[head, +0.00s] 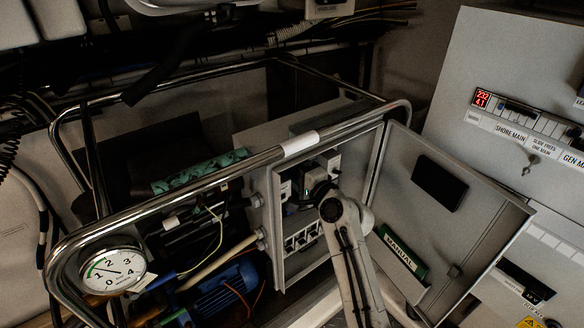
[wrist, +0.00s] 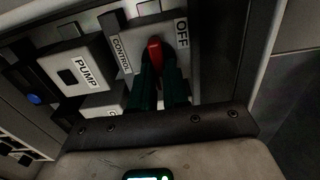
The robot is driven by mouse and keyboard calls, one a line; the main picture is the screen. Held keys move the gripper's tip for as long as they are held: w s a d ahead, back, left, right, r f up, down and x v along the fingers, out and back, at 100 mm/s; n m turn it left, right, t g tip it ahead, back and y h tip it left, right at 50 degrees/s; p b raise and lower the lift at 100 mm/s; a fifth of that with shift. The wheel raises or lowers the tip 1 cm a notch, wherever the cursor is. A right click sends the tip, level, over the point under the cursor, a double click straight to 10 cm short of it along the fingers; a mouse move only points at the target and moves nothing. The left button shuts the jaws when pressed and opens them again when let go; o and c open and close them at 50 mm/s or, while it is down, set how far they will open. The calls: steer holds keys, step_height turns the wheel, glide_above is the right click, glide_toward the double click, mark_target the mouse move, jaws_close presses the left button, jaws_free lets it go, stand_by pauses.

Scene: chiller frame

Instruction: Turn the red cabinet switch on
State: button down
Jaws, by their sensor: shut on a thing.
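The red switch (wrist: 155,51) shows in the wrist view as a small red handle on a grey block labelled CONTROL. An OFF label (wrist: 181,33) is to its right. My gripper (wrist: 159,73) has its dark green fingers on either side of the red handle and is shut on it. The fingers hide the lower part of the handle. In the head view my arm reaches into the open grey cabinet (head: 279,235), and the red switch is hidden there behind my gripper and wrist.
A grey block labelled PUMP (wrist: 80,66) stands left of the switch. The cabinet door (head: 453,215) hangs open to the right, with a green MANUAL (head: 400,252) on it. A metal tube frame (head: 225,171) crosses in front, with a pressure gauge (head: 112,269) at left.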

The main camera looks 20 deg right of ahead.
steer(key=shift+d+f, duration=0.1)
steer(key=c, duration=1.1)
jaws_free()
steer(key=shift+s, duration=0.1)
steer(key=b+v, duration=0.1)
steer(key=v, duration=0.9)
steer(key=shift+s+d, duration=0.1)
steer(key=shift+s, duration=0.2)
